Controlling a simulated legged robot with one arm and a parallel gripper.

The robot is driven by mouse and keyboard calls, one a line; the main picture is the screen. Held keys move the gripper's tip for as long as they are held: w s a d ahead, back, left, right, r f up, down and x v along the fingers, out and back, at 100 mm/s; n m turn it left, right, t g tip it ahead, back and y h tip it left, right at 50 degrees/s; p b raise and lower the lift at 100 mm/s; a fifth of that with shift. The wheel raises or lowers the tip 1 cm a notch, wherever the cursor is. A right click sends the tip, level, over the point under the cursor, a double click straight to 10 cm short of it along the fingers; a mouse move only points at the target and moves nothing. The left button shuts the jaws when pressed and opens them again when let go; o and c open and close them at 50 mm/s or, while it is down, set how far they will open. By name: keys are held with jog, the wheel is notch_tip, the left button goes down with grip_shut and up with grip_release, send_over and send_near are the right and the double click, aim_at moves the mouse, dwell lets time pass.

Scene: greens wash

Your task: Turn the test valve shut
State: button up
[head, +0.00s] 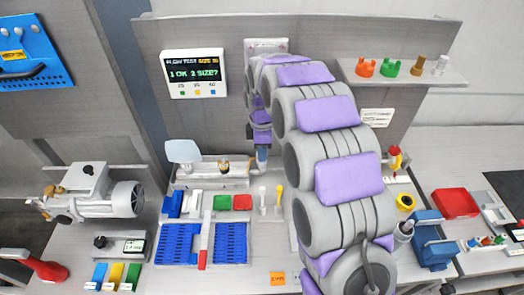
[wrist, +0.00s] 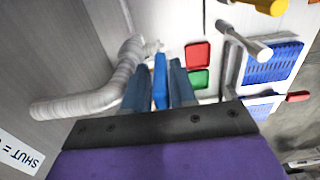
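The test valve shows as a narrow blue lever (wrist: 160,80) in the wrist view, beside a grey ribbed pipe (wrist: 95,98). My gripper (wrist: 160,72) has its two dark fingers on either side of the lever, very close to it. I cannot tell whether they press on it. In the head view my gripper (head: 262,156) points down at the right end of the flow-test fixture (head: 208,181), and the lever is not clearly visible there. A label (wrist: 18,153) with "SHUT =" shows in the wrist view.
Green (head: 222,202) and red (head: 242,202) trays and blue racks (head: 179,243) lie in front of the fixture. A pump (head: 92,192) stands at left. My arm hides part of the bench.

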grip_shut()
